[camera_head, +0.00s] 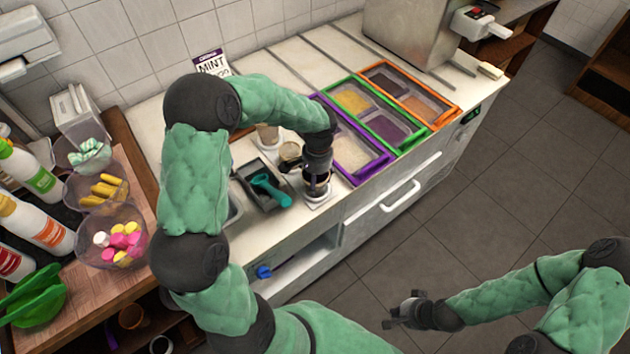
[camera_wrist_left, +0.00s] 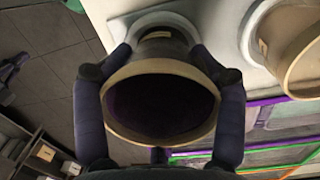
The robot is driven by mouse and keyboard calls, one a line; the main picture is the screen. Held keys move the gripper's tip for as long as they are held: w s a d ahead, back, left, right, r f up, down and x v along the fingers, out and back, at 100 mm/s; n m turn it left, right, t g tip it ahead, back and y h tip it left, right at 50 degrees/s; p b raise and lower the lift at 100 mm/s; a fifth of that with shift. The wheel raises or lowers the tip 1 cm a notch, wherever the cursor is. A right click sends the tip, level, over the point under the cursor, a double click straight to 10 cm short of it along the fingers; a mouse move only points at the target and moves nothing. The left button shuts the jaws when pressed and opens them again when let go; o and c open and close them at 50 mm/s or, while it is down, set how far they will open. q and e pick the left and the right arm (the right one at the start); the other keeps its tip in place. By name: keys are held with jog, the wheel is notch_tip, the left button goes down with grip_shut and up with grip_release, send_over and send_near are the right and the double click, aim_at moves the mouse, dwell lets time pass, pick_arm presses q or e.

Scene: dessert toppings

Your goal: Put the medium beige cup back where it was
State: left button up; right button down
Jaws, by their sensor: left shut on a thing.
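The medium beige cup (camera_wrist_left: 160,100) is between my left gripper's fingers, its open top towards the left wrist camera and its inside dark purple. My left gripper (camera_head: 318,182) is shut on it. The cup's base is at a white round holder (camera_wrist_left: 150,25) on the counter; I cannot tell if it rests fully in it. In the head view the gripper mostly hides the cup, and the white holder (camera_head: 317,202) shows below. My right gripper (camera_head: 402,314) is empty over the floor, its fingers apart.
Another beige cup (camera_head: 290,151) stands close behind the held one, with a further cup (camera_head: 268,134) behind that. A dark tray (camera_head: 252,176) with a teal scoop (camera_head: 270,190) lies to the left. Purple, green and orange framed topping bins (camera_head: 384,122) lie to the right.

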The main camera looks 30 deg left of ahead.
pick_arm(q)
jog(key=shift+r, duration=0.15)
jog(key=o, duration=1.4)
jog(key=shift+f, duration=0.2)
jog(key=r+p, duration=0.1)
jog(key=r, duration=0.3)
jog(key=r+p, duration=0.1)
jog(key=r, duration=0.3)
jog(key=w+r+p, duration=0.1)
jog(key=r, duration=0.3)
jog(key=shift+d+r, duration=0.1)
jog(key=shift+r, duration=0.05)
